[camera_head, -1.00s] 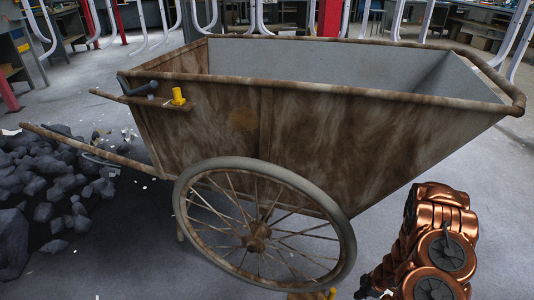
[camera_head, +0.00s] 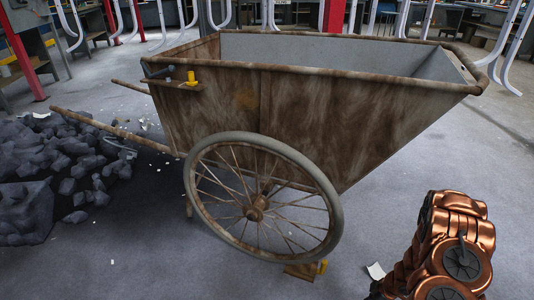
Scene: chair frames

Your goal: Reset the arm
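My copper-coloured arm shows at the lower right of the head view, folded, with dark round joint caps. My gripper is not in view, so its fingers and anything in them cannot be seen. The arm is on the floor side of the rusty cart (camera_head: 300,120), to the right of its spoked wheel (camera_head: 255,208), and appears apart from it. A yellow piece (camera_head: 192,78) and a dark grey handle-like piece (camera_head: 158,72) sit on a small ledge at the cart's left end.
A heap of dark rocks (camera_head: 45,165) lies on the floor at left, beneath the cart's long handle (camera_head: 110,130). A white scrap (camera_head: 376,271) lies near my arm. Bare floor (camera_head: 430,150) is clear at right. White curved chair frames (camera_head: 500,45) hang at the back.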

